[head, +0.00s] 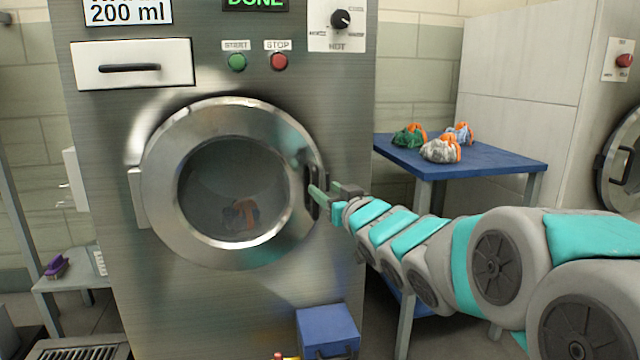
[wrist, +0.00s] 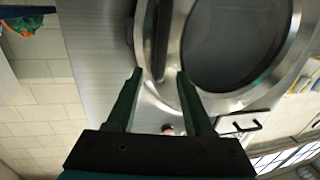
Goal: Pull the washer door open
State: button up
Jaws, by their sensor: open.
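The washer door (head: 157,190) is a round steel ring with a dark glass window, and it looks closed against the washer front. Its hinge (head: 137,197) is on the left and its dark bar handle (head: 312,178) is on the right edge. My gripper (head: 319,192) is open at the handle. In the wrist view the handle (wrist: 161,40) runs between the two spread fingers of my gripper (wrist: 158,74), with a gap on each side. Whether a finger touches it I cannot tell. An orange and dark bundle (head: 240,214) shows behind the glass.
The washer (head: 100,130) has a drawer (head: 133,63), a green button (head: 237,62), a red button (head: 279,61) and a dial. A blue table (head: 500,160) with several bags stands right, behind my arm. A blue box (head: 328,330) sits below the door.

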aim_at(317, 183)
jog(key=x, duration=0.6)
jog(key=shift+w+a, duration=0.15)
jog(key=shift+w, duration=0.05)
jog(key=shift+c, duration=0.2)
grip_shut()
dwell(1.1)
